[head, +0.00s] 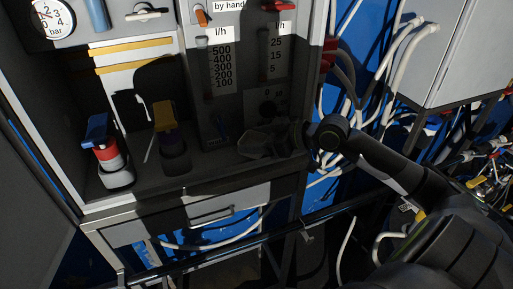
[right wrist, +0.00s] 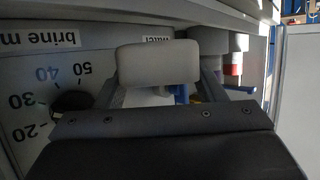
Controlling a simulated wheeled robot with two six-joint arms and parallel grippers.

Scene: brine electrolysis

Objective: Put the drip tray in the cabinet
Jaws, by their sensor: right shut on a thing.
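My right gripper (head: 292,141) reaches in from the right to the front of the open cabinet (head: 190,182). It is shut on a grey piece (head: 258,145), which I take to be the drip tray; it is dark and partly hidden by the gripper. The right wrist view shows a light grey rounded block (right wrist: 158,62) between the fingers of the right gripper (right wrist: 160,92). The held piece is in front of the flow-meter panel (head: 240,75), over the shelf's right part. I cannot tell whether it touches the shelf. My left gripper is not in view.
A drawer (head: 215,203) lies below. White hoses (head: 345,95) hang at the right. A door (head: 30,190) stands open at left.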

